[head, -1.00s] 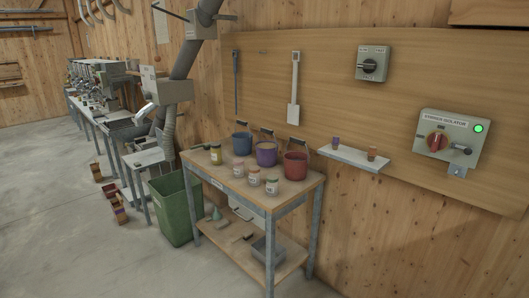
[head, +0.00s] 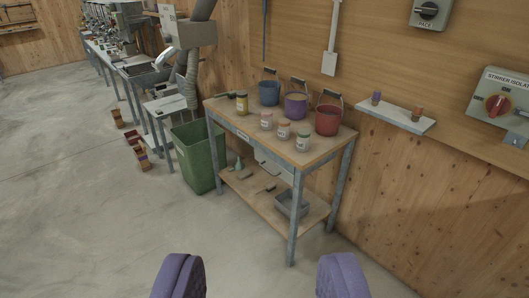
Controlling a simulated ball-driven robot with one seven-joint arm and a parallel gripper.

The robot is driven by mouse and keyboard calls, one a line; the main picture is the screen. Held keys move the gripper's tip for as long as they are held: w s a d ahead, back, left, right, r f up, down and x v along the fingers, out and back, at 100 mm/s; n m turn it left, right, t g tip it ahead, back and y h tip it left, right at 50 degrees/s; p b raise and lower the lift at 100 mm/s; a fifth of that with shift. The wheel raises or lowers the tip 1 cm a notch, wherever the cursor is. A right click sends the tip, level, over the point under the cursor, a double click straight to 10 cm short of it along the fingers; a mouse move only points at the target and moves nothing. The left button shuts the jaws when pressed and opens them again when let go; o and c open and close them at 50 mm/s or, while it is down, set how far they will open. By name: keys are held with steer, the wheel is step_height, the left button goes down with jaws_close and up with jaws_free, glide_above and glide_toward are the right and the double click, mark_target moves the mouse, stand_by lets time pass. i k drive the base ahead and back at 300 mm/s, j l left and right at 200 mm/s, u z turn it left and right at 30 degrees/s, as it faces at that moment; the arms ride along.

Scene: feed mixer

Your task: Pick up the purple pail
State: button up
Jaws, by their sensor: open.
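The purple pail (head: 296,106) stands upright on the wooden top of a workbench (head: 226,115), between a blue pail (head: 269,93) on its left and a red pail (head: 327,121) on its right. Its handle is raised, and it holds something yellowish. My gripper (head: 261,277) shows at the bottom edge as two purple padded fingers set wide apart. It is open and empty, with only floor seen between the fingers. The pail is well beyond it, up on the bench.
Several jars (head: 284,131) stand along the front of the bench top, before the pails. A green bin (head: 197,158) stands left of the bench. A wall shelf (head: 396,117) holds two small items. The concrete floor (head: 90,220) in front is clear.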

mark_target(296, 101)
steer(key=i+j+u, duration=0.25)
steer(key=i, duration=0.75)
steer(key=i+u, duration=0.25)
steer(key=i, duration=0.8)
steer(key=i+j+z, duration=0.1)
steer(key=i+z, duration=0.3)
steer(key=i+j+z, duration=0.35)
steer(key=i, duration=0.2)
steer(key=i+j+z, duration=0.25)
steer(key=i+z, duration=0.15)
steer(key=i+j+z, duration=0.35)
steer(key=i, duration=0.2)
steer(key=i+j+z, duration=0.3)
steer(key=i+j, duration=0.2)
steer(key=i, duration=0.05)
